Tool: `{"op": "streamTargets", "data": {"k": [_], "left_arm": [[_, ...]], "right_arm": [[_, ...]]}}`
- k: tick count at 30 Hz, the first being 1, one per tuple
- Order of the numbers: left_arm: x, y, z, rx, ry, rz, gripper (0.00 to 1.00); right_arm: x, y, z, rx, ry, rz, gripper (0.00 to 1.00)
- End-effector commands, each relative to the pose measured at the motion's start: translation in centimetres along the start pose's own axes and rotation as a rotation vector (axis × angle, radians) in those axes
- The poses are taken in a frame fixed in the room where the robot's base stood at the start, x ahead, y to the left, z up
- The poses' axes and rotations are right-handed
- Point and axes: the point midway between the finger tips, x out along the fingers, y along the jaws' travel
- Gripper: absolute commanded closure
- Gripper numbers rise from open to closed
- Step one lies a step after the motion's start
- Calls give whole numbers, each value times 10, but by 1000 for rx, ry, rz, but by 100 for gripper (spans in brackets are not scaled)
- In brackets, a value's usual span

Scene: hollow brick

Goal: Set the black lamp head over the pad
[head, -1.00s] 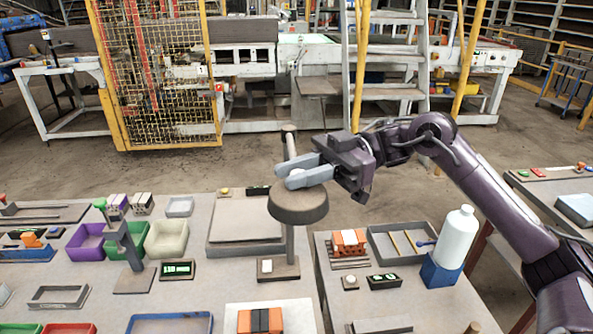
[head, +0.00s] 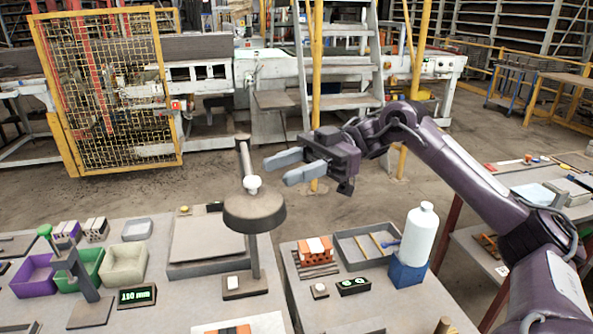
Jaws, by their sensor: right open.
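The black lamp head (head: 254,212) is a dark round disc with a white knob (head: 252,184) on top. It hangs from a grey arm (head: 245,160) on a post above a dark base (head: 245,288). In the picture it is at the right edge of the grey square pad (head: 205,241), overlapping its right side; its exact height over the table is hard to tell. My right gripper (head: 276,171) is open and empty, to the right of the knob and apart from it. My left gripper is not in view.
A right-hand bench holds an orange brick piece (head: 314,248), a grey tray (head: 348,251) and a white bottle (head: 421,234) in a blue holder (head: 407,271). On the left are coloured bins (head: 123,264) and a green-knobbed stand (head: 84,290). Machinery and a yellow mesh guard stand behind.

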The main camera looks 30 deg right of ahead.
Motion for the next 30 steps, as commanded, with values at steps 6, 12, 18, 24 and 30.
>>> {"op": "streamTargets", "data": {"k": [6, 12, 18, 24, 30], "left_arm": [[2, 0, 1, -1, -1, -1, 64], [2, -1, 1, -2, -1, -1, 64], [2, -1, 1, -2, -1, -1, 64], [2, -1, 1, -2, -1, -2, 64], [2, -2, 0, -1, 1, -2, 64]], "right_arm": [[-15, 0, -1, -1, 0, 3, 60], [-19, 0, -1, 0, 2, 5, 60], [-19, 0, -1, 0, 2, 4, 60], [-19, 0, -1, 0, 2, 4, 60], [-19, 0, -1, 0, 2, 4, 60]]}}
